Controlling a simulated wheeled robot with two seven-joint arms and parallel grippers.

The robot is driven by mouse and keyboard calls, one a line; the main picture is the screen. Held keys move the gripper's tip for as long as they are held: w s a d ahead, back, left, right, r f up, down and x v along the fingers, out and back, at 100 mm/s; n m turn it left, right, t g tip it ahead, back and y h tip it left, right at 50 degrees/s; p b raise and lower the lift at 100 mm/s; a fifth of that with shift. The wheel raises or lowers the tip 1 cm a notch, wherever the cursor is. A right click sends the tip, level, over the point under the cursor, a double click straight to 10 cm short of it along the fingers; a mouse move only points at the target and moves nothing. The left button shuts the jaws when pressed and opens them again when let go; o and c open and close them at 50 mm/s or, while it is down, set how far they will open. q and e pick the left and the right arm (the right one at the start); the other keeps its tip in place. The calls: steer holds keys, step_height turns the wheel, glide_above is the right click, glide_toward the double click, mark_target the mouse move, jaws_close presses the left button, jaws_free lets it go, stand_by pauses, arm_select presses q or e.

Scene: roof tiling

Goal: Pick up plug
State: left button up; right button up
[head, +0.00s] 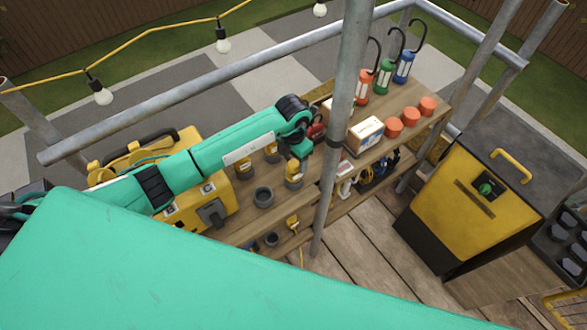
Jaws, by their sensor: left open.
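A small yellow plug (292,222) lies on the lower wooden shelf, with a thin yellow cord hanging from it beside the grey scaffold pole. My left arm reaches in from the left over the shelf unit. Its wrist bends down, and my left gripper (296,158) is open above the upper shelf, up and behind the plug in the picture. The gripper's fingers are small and dark, partly merged with a yellow-and-dark container (294,178) just below. The gripper is apart from the plug. My right gripper is not visible.
Grey scaffold poles (345,90) cross close to my left arm. The shelf holds a yellow power box (185,212), a dark cup (263,197), a white-and-orange box (365,134), orange cups (410,117) and hooked lanterns (384,75). A yellow-and-black cabinet (465,190) stands right. Floorboards (365,235) between are clear.

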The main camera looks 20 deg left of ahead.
mark_target(294, 163)
arm_select(q)
steer(key=shift+w+f, duration=0.1)
steer(key=shift+f, duration=0.2)
steer(key=shift+f+p, duration=0.45)
steer(key=shift+p, duration=0.2)
step_height(294, 163, down, 3)
steer(key=shift+d+f+p, duration=0.1)
steer(key=shift+p, duration=0.75)
steer(key=shift+f, duration=0.55)
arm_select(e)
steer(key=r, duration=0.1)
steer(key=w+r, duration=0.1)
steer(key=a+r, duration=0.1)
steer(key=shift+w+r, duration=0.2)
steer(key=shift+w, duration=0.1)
arm_select(q)
steer(key=shift+c, duration=0.3)
steer(key=c, duration=1.1)
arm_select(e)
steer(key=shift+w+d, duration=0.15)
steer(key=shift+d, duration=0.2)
arm_select(q)
steer(key=shift+r, duration=0.1)
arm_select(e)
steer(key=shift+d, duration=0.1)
